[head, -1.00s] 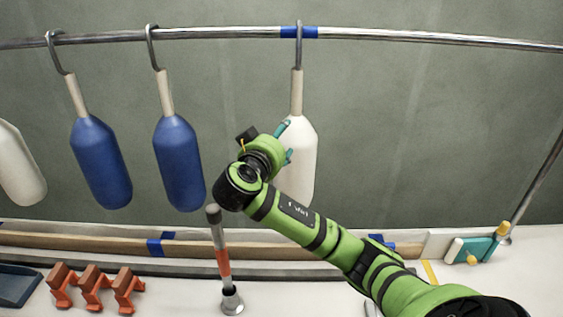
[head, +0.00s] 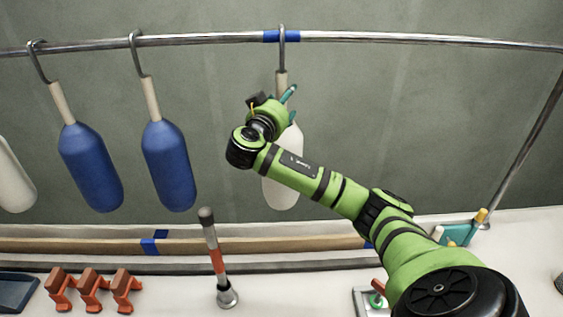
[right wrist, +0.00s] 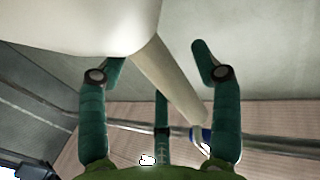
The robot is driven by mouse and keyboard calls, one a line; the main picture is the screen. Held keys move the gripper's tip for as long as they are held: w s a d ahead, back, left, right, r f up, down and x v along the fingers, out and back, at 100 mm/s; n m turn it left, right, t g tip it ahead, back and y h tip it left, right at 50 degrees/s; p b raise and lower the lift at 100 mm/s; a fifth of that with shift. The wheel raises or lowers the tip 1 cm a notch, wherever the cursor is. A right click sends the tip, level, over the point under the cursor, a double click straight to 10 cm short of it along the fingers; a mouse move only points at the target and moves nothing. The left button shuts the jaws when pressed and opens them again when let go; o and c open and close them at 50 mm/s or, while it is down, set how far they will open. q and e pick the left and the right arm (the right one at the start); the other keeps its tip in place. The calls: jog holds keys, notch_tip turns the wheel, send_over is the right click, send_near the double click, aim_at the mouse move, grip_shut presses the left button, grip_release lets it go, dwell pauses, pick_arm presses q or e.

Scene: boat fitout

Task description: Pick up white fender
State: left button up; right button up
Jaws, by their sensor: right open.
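The white fender (head: 284,182) hangs upright by a hook from the rail, at the blue tape band in the head view, with its upper body partly hidden behind my right arm. My right gripper (head: 289,104) is at the fender's shoulder and beige neck. In the right wrist view, the white body (right wrist: 80,22) fills the upper left. The beige neck (right wrist: 168,80) runs between the open teal fingers of my right gripper (right wrist: 158,64). I cannot tell whether a finger touches it. My left gripper is not in view.
Two blue fenders (head: 168,165) and another white fender (head: 12,178) hang left along the metal rail (head: 190,39). Below, a post with an orange band (head: 216,260) stands on the white surface, right of orange-brown clamps (head: 93,291).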

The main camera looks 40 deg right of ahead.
grip_shut()
jog(key=shift+r, duration=0.1)
